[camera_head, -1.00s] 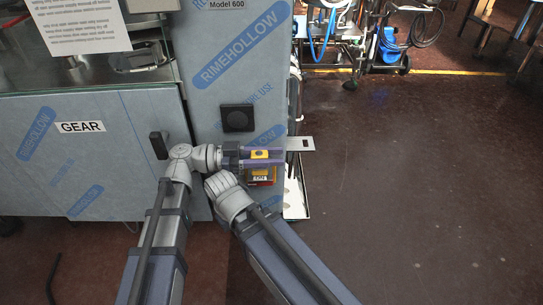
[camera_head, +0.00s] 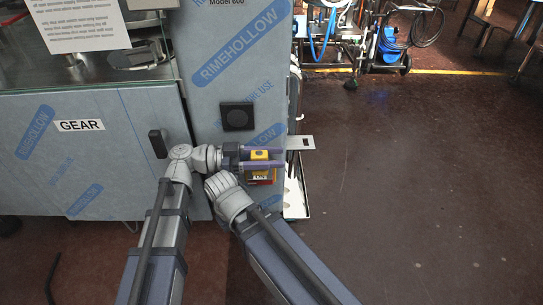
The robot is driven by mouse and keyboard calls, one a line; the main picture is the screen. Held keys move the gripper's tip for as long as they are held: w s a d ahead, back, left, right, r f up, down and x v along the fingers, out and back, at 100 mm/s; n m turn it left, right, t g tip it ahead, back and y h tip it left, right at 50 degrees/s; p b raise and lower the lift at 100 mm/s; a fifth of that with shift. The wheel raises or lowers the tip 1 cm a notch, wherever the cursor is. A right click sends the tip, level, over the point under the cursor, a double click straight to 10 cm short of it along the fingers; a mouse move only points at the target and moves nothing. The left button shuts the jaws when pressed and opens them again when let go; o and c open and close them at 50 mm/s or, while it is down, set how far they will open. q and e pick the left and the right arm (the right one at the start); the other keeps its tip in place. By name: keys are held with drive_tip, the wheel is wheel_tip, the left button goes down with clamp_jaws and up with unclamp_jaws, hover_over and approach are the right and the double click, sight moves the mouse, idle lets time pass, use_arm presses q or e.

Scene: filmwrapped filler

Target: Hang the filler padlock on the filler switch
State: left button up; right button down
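My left gripper (camera_head: 264,158) points right in front of the wrapped machine panel, one finger above and one below a yellow block (camera_head: 259,154). I cannot tell whether the fingers press on it. Just below the fingers hangs or sits a yellow and red part with a small label (camera_head: 261,175), partly covered by the lower finger. Which of these belongs to the padlock and which to the switch I cannot tell. My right arm comes up from the lower right and ends in its grey wrist beneath the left gripper; its fingers are hidden.
A black square fitting (camera_head: 237,117) is on the film-wrapped panel (camera_head: 235,75) above the gripper. A grey slotted plate (camera_head: 301,143) sticks out to the right. A cabinet marked GEAR (camera_head: 80,126) with a black handle (camera_head: 158,144) stands left. The floor (camera_head: 420,190) at right is clear.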

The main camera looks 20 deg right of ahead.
use_arm(q)
drive_tip(key=o, duration=0.3)
drive_tip(key=shift+o, duration=0.2)
drive_tip(key=shift+r, duration=0.1)
wheel_tip(320, 180, up, 10)
drive_tip(key=p, duration=1)
